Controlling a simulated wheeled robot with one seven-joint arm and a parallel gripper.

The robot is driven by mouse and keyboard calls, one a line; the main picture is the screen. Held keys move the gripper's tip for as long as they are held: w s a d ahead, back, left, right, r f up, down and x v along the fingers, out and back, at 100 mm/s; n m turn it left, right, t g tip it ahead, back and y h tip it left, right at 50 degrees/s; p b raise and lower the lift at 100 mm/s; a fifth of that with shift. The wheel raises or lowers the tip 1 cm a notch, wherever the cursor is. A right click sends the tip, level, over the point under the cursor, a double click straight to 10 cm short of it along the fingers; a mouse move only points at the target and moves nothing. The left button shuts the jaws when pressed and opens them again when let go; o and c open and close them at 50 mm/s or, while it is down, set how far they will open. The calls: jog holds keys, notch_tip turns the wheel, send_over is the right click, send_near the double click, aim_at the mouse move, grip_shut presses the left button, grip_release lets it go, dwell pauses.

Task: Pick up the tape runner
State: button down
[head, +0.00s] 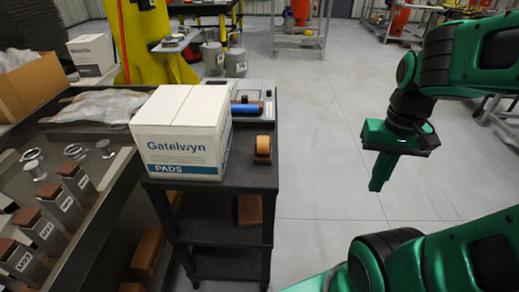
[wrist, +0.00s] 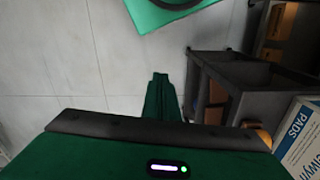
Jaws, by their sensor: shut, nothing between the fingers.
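The tape runner (head: 263,149), a small reddish-brown piece with an orange-yellow roll, sits on the top of the dark cart (head: 245,180), right of the white box. In the wrist view a sliver of orange (wrist: 264,137) shows at the cart edge, mostly hidden behind my gripper's body. My green gripper (head: 377,186) is shut and empty. It hangs over the open floor, to the right of the cart and apart from it. Its fingertips also show in the wrist view (wrist: 160,77), close together.
A white "Gatelwyn PADS" box (head: 180,135) stands left of the tape runner. Behind it lie a grey device (head: 255,90) and a blue roll (head: 236,110). A bench with labelled blocks (head: 70,200) is at left. Floor right of the cart is clear.

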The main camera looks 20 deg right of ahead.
jog(key=c, duration=2.1)
grip_release()
jog(key=shift+s+r, duration=0.1)
jog(key=o, duration=0.5)
jog(key=shift+r+n, duration=0.3)
jog(key=shift+r, duration=0.05)
jog(key=shift+c, duration=0.2)
jog(key=o, duration=0.6)
jog(key=w+a+r+n, duration=0.1)
jog(key=w+n, duration=0.2)
jog(key=w, duration=0.2)
jog(key=w+a+r+n+t, duration=0.1)
jog(key=w+a+n, duration=0.1)
jog(key=w, duration=0.3)
jog(key=w+a+r+n+y, duration=0.1)
jog(key=w+n, duration=0.3)
jog(key=shift+w+a, duration=0.35)
jog(key=shift+w, duration=0.05)
jog(key=shift+o, duration=0.2)
jog(key=n+t+y, duration=0.1)
jog(key=n+y, duration=0.2)
jog(key=n, duration=0.7)
send_near(264, 138)
jog(key=shift+x, duration=5.2)
